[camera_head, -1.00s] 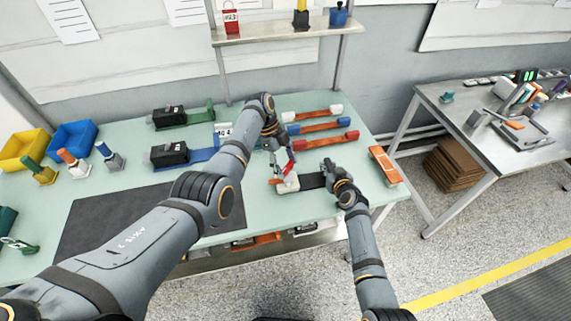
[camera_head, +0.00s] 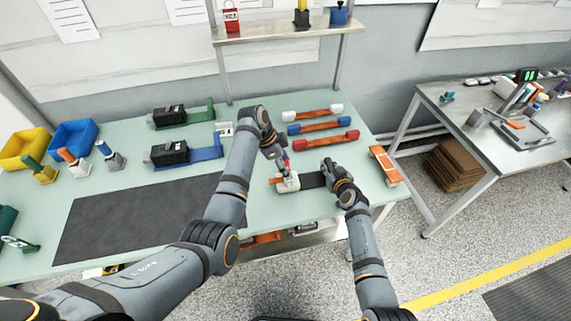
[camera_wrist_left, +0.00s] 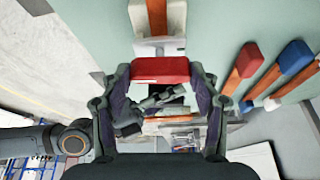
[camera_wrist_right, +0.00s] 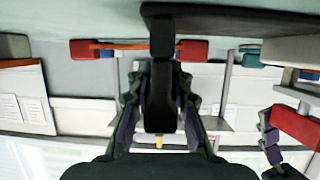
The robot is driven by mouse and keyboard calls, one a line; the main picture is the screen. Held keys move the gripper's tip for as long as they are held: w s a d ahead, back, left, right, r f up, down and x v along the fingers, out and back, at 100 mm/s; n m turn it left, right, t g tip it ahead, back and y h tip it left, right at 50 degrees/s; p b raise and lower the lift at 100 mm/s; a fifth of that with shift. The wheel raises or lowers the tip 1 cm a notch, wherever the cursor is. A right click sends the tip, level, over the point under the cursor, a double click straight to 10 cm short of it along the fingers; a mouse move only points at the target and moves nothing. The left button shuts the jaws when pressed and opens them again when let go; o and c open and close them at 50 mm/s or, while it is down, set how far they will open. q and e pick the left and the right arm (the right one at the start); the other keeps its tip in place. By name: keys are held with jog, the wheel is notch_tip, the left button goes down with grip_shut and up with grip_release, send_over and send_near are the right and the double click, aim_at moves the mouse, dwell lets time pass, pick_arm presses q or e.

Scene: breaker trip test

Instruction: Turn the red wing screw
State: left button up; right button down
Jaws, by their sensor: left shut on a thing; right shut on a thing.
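The red wing screw (camera_head: 286,160) stands on the pale clamp block (camera_head: 289,185) near the right front of the bench. In the left wrist view the red wing screw (camera_wrist_left: 160,69) lies between the fingertips. My left gripper (camera_head: 280,158) is shut on it from above; in that view the left gripper (camera_wrist_left: 161,75) has a finger at each end of the wing. My right gripper (camera_head: 335,180) is shut on the black handle (camera_head: 312,180) that runs from the block. The handle (camera_wrist_right: 160,95) fills the jaws in the right wrist view.
Straps with white, blue and red (camera_head: 326,142) ends lie just behind the block. An orange bar (camera_head: 384,164) lies at the bench's right edge. A dark mat (camera_head: 135,215) and bins (camera_head: 72,138) are to the left. A shelf (camera_head: 285,31) stands behind.

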pick_arm(q)
jog(key=shift+n, duration=0.5)
jog(key=shift+f, duration=0.1)
jog(key=o, duration=1.2)
jog(key=shift+c, duration=0.2)
jog(key=v, duration=1.2)
jog(key=shift+s, duration=0.2)
